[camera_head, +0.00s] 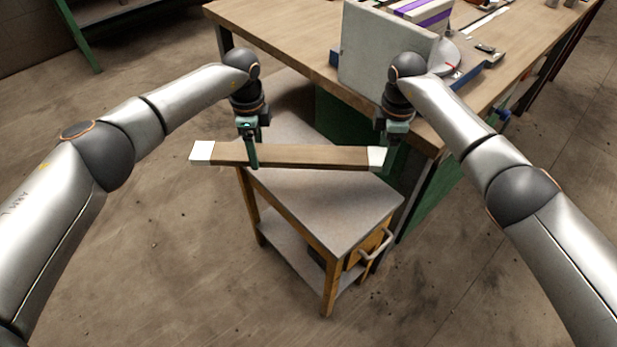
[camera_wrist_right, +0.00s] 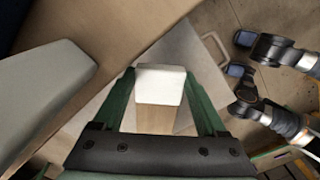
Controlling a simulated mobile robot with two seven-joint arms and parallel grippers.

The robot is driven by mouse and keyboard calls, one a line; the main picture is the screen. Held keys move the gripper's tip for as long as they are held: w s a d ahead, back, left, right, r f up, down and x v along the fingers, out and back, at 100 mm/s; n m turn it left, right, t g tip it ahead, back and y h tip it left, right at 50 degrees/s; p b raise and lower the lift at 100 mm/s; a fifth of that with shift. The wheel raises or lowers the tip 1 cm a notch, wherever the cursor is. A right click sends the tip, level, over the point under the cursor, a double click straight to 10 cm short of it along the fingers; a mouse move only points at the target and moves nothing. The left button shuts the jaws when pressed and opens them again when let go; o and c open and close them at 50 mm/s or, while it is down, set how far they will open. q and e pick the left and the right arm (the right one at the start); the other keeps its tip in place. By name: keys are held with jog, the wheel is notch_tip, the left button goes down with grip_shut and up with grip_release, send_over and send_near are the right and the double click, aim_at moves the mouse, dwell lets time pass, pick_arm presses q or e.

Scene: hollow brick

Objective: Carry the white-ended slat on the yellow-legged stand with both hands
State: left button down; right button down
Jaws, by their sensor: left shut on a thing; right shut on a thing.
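The slat (camera_head: 310,157) is a long brown wooden bar with a white left end (camera_head: 201,151) and a white right end (camera_head: 376,157). It lies roughly level across the top of the yellow-legged stand (camera_head: 335,205), its left end past the stand's edge. It looks raised over the top, but the gap is hard to judge. My left gripper (camera_head: 252,158) is shut on the slat inward of the left white end. My right gripper (camera_head: 388,160) is shut on it near the right white end. In the right wrist view the white end (camera_wrist_right: 160,85) sits between the green fingers (camera_wrist_right: 160,110).
A wooden workbench (camera_head: 290,30) stands behind, with a large grey block (camera_head: 375,50) at its near edge, close to my right wrist. The stand has a drawer handle (camera_head: 377,246) and a lower shelf (camera_head: 300,258). The floor at left and front is clear.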

pick_arm(q)
jog(key=shift+f, duration=0.55)
pick_arm(e)
jog(key=shift+f, duration=0.6)
pick_arm(q)
jog(key=shift+f+b, duration=0.1)
jog(key=shift+b, duration=0.25)
